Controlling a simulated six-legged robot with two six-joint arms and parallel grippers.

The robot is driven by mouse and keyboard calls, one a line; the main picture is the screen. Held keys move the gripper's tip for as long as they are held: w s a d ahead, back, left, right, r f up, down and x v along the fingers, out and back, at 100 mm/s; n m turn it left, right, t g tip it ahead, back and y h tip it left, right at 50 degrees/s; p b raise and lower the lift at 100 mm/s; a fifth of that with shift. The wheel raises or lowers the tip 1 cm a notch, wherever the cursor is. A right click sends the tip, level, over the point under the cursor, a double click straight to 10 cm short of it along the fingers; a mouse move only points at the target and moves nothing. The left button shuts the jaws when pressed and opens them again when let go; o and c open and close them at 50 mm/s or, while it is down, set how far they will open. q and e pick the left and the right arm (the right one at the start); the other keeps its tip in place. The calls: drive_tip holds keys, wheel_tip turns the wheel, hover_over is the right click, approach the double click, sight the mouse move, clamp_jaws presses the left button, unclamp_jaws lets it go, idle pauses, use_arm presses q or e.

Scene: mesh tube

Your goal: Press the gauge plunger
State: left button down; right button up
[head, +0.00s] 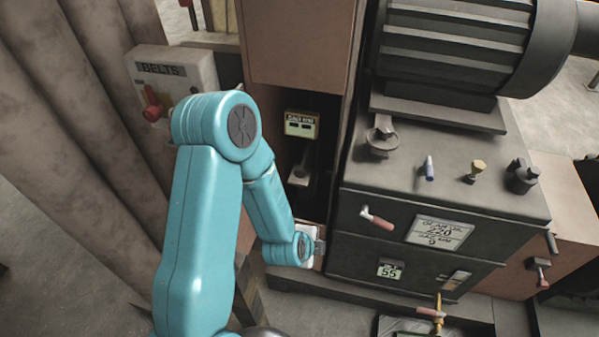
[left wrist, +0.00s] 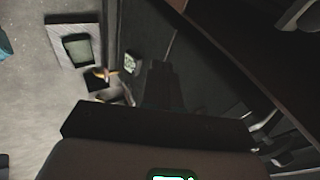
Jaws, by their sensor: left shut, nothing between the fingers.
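A dark recess in the cabinet holds a small yellow-edged label plate (head: 301,124), its text too small to read surely. Below it a pale grey cylindrical part (head: 300,172) sticks out; I cannot tell whether it is the gauge plunger. My left arm, teal, reaches in from the left, and my left gripper (head: 319,247) is below the recess, by the left edge of the dark machine front, apart from the cylinder. In the left wrist view my left gripper (left wrist: 161,82) is dark, shut and empty. My right gripper is not in view.
The dark machine (head: 440,190) has knobs on top and a red-handled lever (head: 377,218) in front. A "BELTS" box (head: 173,80) with a red switch hangs at left. A tray (head: 405,327) lies on the floor; it also shows in the left wrist view (left wrist: 60,27).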

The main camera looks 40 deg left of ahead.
use_arm(q)
drive_tip(key=a+r+t+y+p, duration=0.1)
drive_tip(key=a+r+y+p, duration=0.1)
drive_tip(key=a+r, duration=0.8)
drive_tip(key=shift+w+a+r+y+p, duration=0.2)
drive_tip(key=shift+a+r+y+p, duration=0.1)
drive_tip(key=shift+y, duration=0.5)
drive_tip(key=shift+f, duration=0.1)
drive_tip(key=p, duration=0.1)
approach(300, 178)
wheel_tip(300, 178, down, 4)
drive_tip(key=w+a, duration=0.1)
drive_tip(key=w+a+p, duration=0.1)
drive_tip(key=w, duration=0.1)
drive_tip(key=shift+w, duration=0.3)
drive_tip(key=shift+w+a+f, duration=0.1)
